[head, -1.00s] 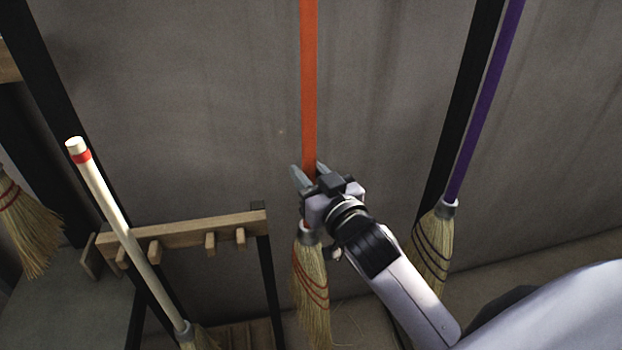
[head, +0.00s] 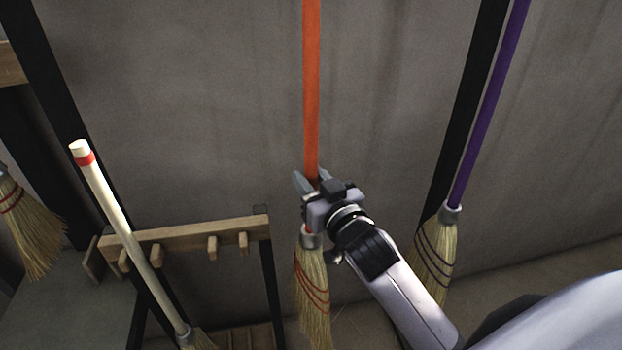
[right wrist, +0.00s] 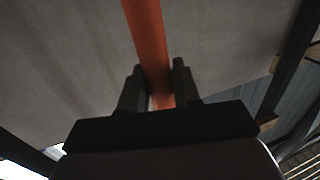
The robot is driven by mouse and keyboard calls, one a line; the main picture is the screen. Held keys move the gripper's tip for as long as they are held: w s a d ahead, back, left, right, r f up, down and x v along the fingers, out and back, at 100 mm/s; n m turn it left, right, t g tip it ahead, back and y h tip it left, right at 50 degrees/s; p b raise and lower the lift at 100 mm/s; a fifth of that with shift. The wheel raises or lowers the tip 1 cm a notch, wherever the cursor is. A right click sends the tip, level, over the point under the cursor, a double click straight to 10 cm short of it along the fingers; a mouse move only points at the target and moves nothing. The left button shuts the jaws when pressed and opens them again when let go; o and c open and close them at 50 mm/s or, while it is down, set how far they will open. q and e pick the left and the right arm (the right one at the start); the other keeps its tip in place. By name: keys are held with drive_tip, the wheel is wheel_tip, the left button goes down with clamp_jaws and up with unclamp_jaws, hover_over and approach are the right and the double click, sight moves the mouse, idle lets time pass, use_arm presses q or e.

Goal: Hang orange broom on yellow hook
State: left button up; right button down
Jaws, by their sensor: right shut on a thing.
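The orange broom (head: 311,90) hangs upright in front of the grey wall, with its straw bristles (head: 311,285) at the bottom. Its handle runs out of the top of the head view. My right gripper (head: 311,178) is shut on the orange handle, a little above the bristles. In the right wrist view the orange handle (right wrist: 147,40) passes between the two dark fingers (right wrist: 160,88). The upper end of the broom and the yellow hook are not in view. My left gripper is not in view.
A purple broom (head: 490,105) stands beside a black post (head: 462,130) on the right. A wooden peg rack (head: 190,237) with a white-handled broom (head: 120,220) in front is at lower left. Another broom's bristles (head: 30,225) show at far left. The wall between is clear.

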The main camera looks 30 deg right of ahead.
drive_tip(key=c, duration=0.7)
unclamp_jaws()
drive_tip(key=shift+r, duration=0.2)
drive_tip(key=shift+f, duration=0.3)
drive_tip(key=shift+s+r+b, duration=0.15)
drive_tip(key=shift+s+b, duration=0.1)
drive_tip(key=shift+s, duration=1.55)
drive_tip(key=shift+s+r+b, duration=0.1)
drive_tip(key=shift+s+b, duration=0.1)
drive_tip(key=shift+s, duration=1.6)
drive_tip(key=s+a+f+g, duration=0.1)
drive_tip(key=s+f+g, duration=0.1)
drive_tip(key=s+f, duration=0.3)
drive_tip(key=s+a+f+n+g+y, duration=0.1)
drive_tip(key=s+f+g, duration=0.2)
drive_tip(key=f, duration=0.9)
drive_tip(key=s+a+f+n+g+y+p, duration=0.1)
drive_tip(key=s+f+g, duration=0.1)
drive_tip(key=s+f, duration=0.5)
drive_tip(key=shift+s+a+f+g, duration=0.1)
drive_tip(key=shift+s+f+g, duration=0.1)
drive_tip(key=shift+f, duration=0.5)
drive_tip(key=shift+s+a+f+g, duration=0.1)
drive_tip(key=shift+s+f, duration=0.1)
drive_tip(key=shift+f, duration=0.45)
